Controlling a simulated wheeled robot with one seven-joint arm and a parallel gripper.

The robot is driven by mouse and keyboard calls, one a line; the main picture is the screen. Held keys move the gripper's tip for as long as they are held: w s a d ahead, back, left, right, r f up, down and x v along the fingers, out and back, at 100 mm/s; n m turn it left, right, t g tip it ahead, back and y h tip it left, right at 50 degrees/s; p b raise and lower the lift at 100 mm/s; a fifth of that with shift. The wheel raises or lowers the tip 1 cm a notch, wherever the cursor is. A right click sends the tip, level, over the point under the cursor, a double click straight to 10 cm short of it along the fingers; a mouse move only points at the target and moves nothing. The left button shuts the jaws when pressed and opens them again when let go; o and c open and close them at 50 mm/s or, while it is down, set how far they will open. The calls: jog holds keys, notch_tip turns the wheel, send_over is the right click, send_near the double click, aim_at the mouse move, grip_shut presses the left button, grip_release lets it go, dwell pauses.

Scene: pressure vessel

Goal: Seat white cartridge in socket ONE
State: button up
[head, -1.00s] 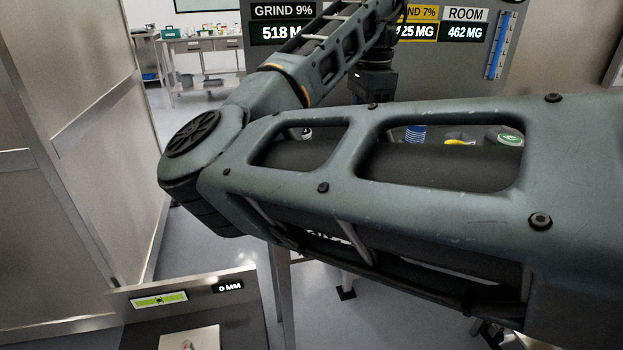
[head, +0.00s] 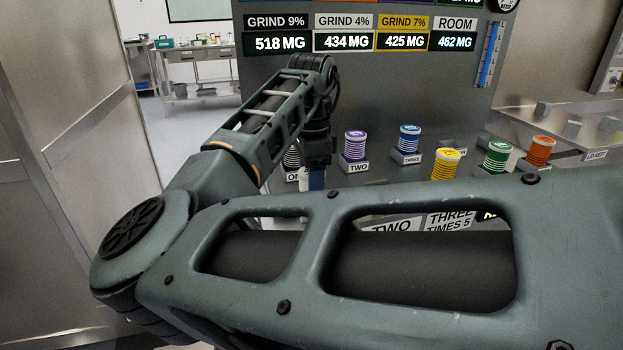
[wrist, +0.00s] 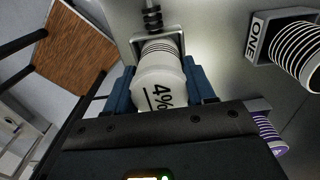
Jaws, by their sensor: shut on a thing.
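My gripper (wrist: 161,88) is shut on a white cartridge (wrist: 157,82) marked 4%, its blue fingers on either side. The cartridge's ribbed far end lies at a square grey holder (wrist: 186,41) with a black coiled part behind it. I cannot tell how deep it sits. Socket ONE's label (wrist: 257,38) is to the right, beside a white-and-black ribbed piece (wrist: 297,52). In the head view my gripper (head: 315,181) hangs just right of the ONE label (head: 292,177), and my arm hides much of that area.
Purple (head: 355,145), blue (head: 409,138), yellow (head: 445,163), green (head: 496,157) and orange (head: 540,150) ribbed cartridges stand to the right. The grey panel (head: 370,85) with readouts rises behind. A wooden-topped piece (wrist: 75,45) shows at left in the wrist view.

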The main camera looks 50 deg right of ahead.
jog(key=o, duration=1.2)
jog(key=shift+f, duration=0.1)
jog(key=shift+o, duration=0.2)
notch_tip(320, 180, up, 12)
jog(key=shift+r, duration=0.15)
